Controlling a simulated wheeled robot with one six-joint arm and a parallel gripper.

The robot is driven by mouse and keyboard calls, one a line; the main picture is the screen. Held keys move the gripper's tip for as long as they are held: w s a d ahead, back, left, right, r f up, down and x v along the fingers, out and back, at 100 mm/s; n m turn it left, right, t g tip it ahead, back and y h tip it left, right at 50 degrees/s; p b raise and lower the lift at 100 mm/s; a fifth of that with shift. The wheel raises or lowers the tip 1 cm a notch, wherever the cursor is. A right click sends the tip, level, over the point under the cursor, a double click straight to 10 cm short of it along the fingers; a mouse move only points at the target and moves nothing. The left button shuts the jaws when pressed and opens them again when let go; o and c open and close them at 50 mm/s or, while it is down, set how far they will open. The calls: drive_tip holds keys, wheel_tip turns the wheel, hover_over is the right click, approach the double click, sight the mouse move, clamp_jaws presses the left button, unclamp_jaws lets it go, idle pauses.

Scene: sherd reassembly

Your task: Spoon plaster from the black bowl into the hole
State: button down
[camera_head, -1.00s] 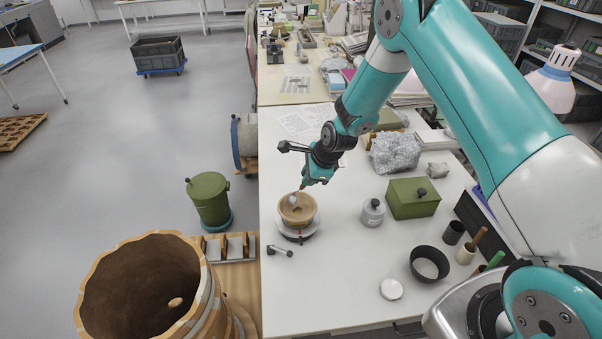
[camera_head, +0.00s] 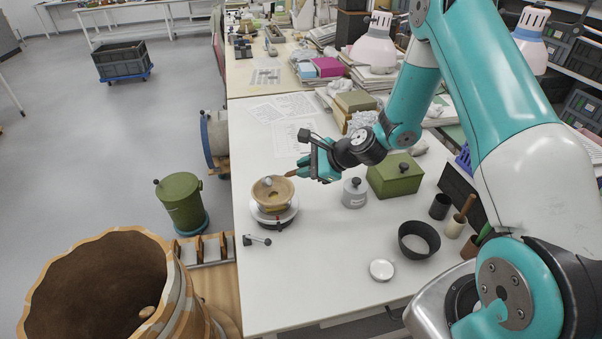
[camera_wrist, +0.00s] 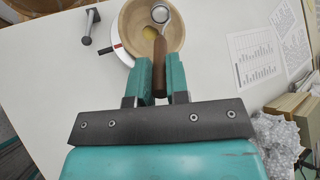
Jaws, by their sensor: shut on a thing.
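My gripper (camera_head: 308,170) is shut on the brown handle of a spoon (camera_wrist: 158,66) and reaches in from the right of a tan pottery bowl (camera_head: 262,191). The bowl sits on a white round stand (camera_head: 290,214). In the wrist view the spoon's metal head (camera_wrist: 160,14) is over the bowl's inside; whether it carries plaster is unclear. A yellowish patch (camera_wrist: 149,34) shows inside the bowl beside the spoon; I cannot tell whether it is the hole. The black bowl (camera_head: 418,246) stands apart at the front right of the table, with a pale inside.
A grey lidded pot (camera_head: 354,194) and a green box (camera_head: 396,178) stand right of my gripper. A white disc (camera_head: 382,269) lies by the black bowl. A small metal tool (camera_head: 257,240) lies left. Paper sheets (camera_wrist: 265,54) lie behind. The table's front middle is clear.

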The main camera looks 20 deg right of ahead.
drive_tip(key=f+t+y+b, duration=0.1)
drive_tip(key=b, duration=0.2)
drive_tip(key=s+d+f+y+b, duration=0.1)
drive_tip(key=b, duration=0.2)
drive_tip(key=d+f+t+b, duration=0.1)
drive_tip(key=f+b, duration=0.1)
drive_tip(key=b, duration=0.2)
drive_tip(key=shift+s+t+y, duration=0.3)
drive_tip(key=shift+s+y, duration=0.05)
drive_tip(key=shift+y, duration=0.05)
drive_tip(key=shift+r, duration=0.15)
idle(0.6)
